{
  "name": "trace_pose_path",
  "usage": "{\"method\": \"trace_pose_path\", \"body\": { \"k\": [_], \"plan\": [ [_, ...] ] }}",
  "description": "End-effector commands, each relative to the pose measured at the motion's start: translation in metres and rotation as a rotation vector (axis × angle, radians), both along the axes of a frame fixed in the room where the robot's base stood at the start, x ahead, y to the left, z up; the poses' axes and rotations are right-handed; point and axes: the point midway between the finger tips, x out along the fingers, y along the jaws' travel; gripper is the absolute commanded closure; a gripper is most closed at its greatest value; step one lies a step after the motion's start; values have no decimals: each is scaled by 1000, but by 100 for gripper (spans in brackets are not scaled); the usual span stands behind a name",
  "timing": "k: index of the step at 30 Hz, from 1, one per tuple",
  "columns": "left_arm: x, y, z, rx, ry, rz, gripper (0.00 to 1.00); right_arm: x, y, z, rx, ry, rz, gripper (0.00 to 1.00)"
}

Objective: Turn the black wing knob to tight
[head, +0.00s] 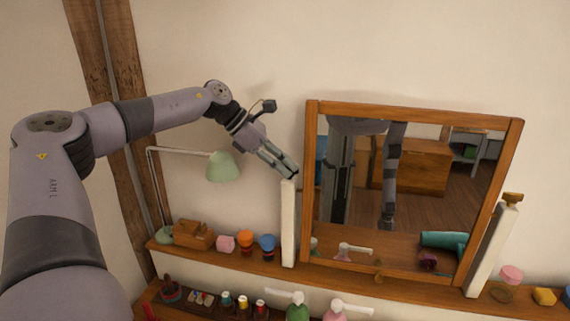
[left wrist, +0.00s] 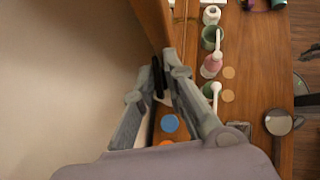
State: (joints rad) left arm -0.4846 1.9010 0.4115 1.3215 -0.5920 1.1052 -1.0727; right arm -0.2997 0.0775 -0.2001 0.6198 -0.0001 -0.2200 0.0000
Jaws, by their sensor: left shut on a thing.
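The black wing knob (left wrist: 158,77) shows in the left wrist view as a dark upright piece between my left fingertips. My left gripper (head: 291,176) is shut on it at the top of the white left post (head: 289,225); it also shows in the left wrist view (left wrist: 157,82). In the head view the fingers hide the knob, and I cannot read its turn or any tight mark. The wood-framed mirror (head: 312,185) stands tilted just right of the post. My right gripper is not directly in view.
A green lamp (head: 222,166) stands left of the gripper. The shelf (head: 395,286) holds a wooden box (head: 193,235), an orange cup (head: 245,239) and a blue cup (head: 267,243). The right post (head: 492,250) has a brownish knob (head: 512,199). Bottles stand below.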

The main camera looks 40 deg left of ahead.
Motion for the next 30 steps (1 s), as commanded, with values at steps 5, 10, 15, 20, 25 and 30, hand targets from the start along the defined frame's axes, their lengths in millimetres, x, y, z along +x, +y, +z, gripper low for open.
{"method": "trace_pose_path", "body": {
  "k": [5, 10, 15, 20, 25, 30],
  "plan": [
    [3, 3, -2, 6, -4, -117, 100, 0, -2, -9, -2, 1, 1, 74],
    [4, 4, -1, 8, -5, -204, 100, 0, -3, -12, -3, 0, 2, 74],
    [4, 4, 0, 8, -7, -257, 100, 0, -3, -14, -3, 0, 2, 74],
    [4, 4, 1, 7, -8, -279, 100, 0, -3, -14, -3, 0, 2, 74],
    [4, 4, 1, 8, -9, -286, 100, 0, -3, -14, -3, 0, 2, 74],
    [4, 4, 1, 8, -9, -285, 100, 0, -3, -14, -3, 0, 2, 74]
  ]
}}
